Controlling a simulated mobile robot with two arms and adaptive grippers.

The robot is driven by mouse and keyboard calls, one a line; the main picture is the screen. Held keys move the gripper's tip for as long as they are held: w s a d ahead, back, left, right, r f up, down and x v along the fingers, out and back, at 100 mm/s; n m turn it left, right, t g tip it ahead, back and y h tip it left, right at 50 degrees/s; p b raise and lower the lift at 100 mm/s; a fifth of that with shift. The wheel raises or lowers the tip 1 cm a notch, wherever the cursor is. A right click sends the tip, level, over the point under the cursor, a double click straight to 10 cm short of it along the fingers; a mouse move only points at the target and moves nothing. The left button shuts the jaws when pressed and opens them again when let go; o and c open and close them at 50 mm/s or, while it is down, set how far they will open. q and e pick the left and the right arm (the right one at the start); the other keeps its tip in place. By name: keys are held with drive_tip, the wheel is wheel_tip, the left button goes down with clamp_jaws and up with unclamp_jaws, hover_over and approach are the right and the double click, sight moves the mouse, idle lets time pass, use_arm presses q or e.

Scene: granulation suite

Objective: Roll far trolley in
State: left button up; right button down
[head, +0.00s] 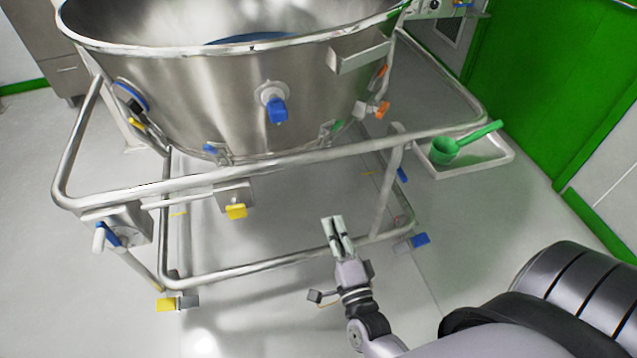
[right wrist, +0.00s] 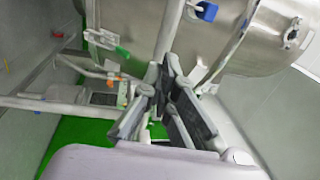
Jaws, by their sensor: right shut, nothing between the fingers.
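One trolley shows in the head view. Its tubular steel frame (head: 110,193) carries a large steel bowl (head: 215,95) with blue, orange and green fittings. The bowl also shows in the right wrist view (right wrist: 265,45). Yellow and blue pedals mark the trolley's feet, such as the yellow pedal (head: 167,304) and the blue pedal (head: 420,240). My right gripper (head: 334,222) is shut and empty. It appears in front of the lower rail, below the upper front rail; I cannot tell whether it touches the frame. My left gripper is out of view.
A green scoop (head: 447,150) lies on a side tray (head: 497,160) at the trolley's right. A green wall panel (head: 545,75) stands beyond it. A grey cabinet (head: 62,72) is at the back left. The pale floor in front is clear.

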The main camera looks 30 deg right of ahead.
sight(315, 162)
drive_tip(key=x, duration=0.4)
drive_tip(key=r+x, duration=0.1)
drive_tip(key=x, duration=0.7)
drive_tip(key=shift+w+d+r, duration=0.25)
drive_tip(key=shift+r, duration=0.05)
drive_tip(key=shift+x, duration=0.8)
drive_tip(key=shift+w, duration=0.1)
